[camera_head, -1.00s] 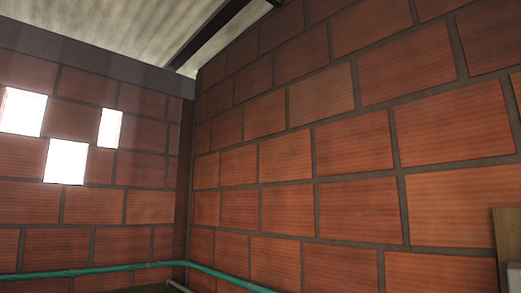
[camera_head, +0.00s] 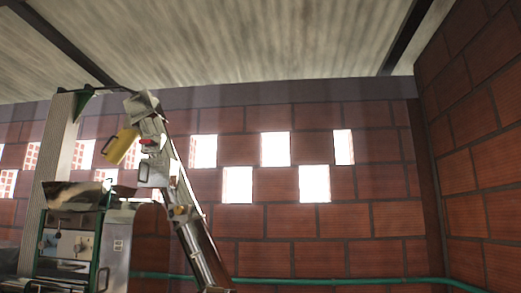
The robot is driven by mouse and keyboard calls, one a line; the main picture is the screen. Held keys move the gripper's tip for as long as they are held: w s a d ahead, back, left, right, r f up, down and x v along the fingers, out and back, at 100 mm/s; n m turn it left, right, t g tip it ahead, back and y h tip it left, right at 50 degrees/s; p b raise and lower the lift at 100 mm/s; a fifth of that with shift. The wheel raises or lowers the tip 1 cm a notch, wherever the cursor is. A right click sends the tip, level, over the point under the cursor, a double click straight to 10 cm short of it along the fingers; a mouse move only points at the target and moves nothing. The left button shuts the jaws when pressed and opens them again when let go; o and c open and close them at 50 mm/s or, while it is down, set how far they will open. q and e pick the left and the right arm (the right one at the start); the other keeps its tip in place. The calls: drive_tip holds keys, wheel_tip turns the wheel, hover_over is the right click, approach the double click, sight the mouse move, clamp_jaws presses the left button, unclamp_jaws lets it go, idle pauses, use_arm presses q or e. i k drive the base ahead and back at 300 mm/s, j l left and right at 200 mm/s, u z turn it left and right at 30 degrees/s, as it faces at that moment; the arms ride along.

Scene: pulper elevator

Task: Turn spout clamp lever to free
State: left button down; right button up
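A slanted metal elevator (camera_head: 196,240) rises from the bottom edge toward the upper left in the head view. At its top is a grey metal head (camera_head: 142,104) with box-like parts below it. A yellow part (camera_head: 122,146) with a dark handle hangs at the left of this head. A small red part (camera_head: 149,141) shows beside it. The spout clamp lever is too small to tell apart from these parts. Neither of my grippers is in view.
A machine with a green frame (camera_head: 98,238), a metal hopper (camera_head: 75,195) and a panel with knobs (camera_head: 72,244) stands at the left. A brick wall (camera_head: 345,215) with bright openings is behind. A green pipe (camera_head: 350,281) runs low along it.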

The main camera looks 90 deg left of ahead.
sight(149, 142)
drive_tip(key=u, duration=3.55)
